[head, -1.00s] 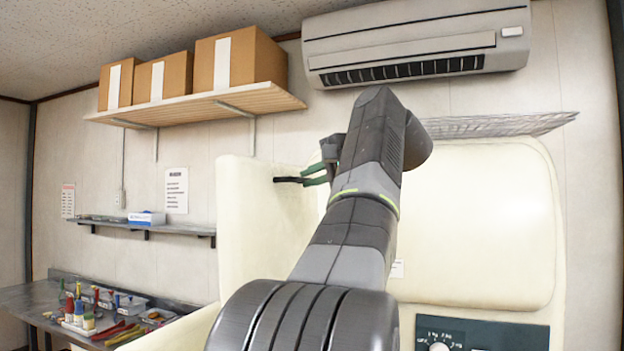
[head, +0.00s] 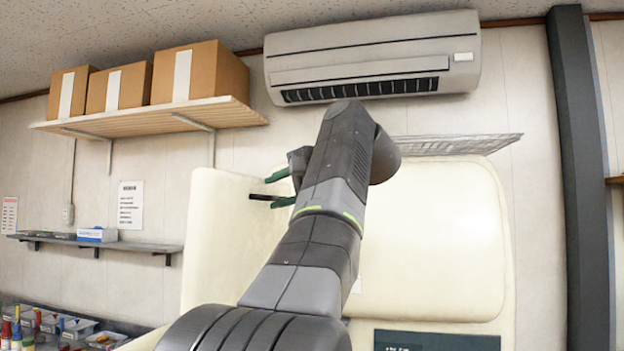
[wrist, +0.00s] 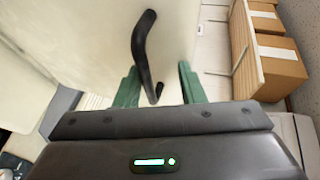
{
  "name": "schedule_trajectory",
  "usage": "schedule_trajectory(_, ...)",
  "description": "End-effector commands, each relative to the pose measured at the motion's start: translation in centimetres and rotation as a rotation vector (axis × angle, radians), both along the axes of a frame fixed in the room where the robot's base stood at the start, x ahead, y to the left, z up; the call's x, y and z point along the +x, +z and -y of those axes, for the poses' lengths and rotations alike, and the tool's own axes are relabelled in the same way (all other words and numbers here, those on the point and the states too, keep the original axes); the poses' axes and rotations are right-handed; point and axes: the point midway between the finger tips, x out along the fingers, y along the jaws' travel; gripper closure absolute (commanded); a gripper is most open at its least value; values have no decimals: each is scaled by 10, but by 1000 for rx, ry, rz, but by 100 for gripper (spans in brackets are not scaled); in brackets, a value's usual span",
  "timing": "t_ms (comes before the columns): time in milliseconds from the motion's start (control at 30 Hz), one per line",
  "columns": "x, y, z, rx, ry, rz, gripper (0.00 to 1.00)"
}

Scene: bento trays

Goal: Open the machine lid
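The machine is cream coloured, with a rounded panel (head: 430,250) on the right and a cream panel (head: 215,235) on the left in the head view. I cannot tell from these frames which panel is the lid or how far it is open. A black bent handle (wrist: 143,45) stands out from a cream panel in the wrist view, and a dark piece of it (head: 262,197) shows beside my fingers in the head view. My gripper (wrist: 158,90) has green fingers spread apart, with the handle's lower end seen between them. Contact is not visible. My gripper also shows in the head view (head: 280,189).
A wire rack (head: 455,145) sits above the machine, below a wall air conditioner (head: 370,60). A wooden shelf (head: 150,117) with cardboard boxes is on the left wall. A dark pillar (head: 580,180) stands at right. A metal shelf (head: 130,243) is at lower left.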

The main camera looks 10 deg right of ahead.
Motion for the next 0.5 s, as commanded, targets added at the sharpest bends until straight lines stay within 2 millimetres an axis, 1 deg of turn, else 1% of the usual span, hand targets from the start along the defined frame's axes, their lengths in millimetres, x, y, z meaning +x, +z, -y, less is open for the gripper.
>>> schedule_trajectory(33,-8,4,6,-2,-5,6,67)
schedule_trajectory(200,-30,12,24,-2,-5,9,67)
schedule_trajectory(400,-54,22,43,-4,-4,14,67)
schedule_trajectory(500,-63,24,52,-4,-3,11,67)
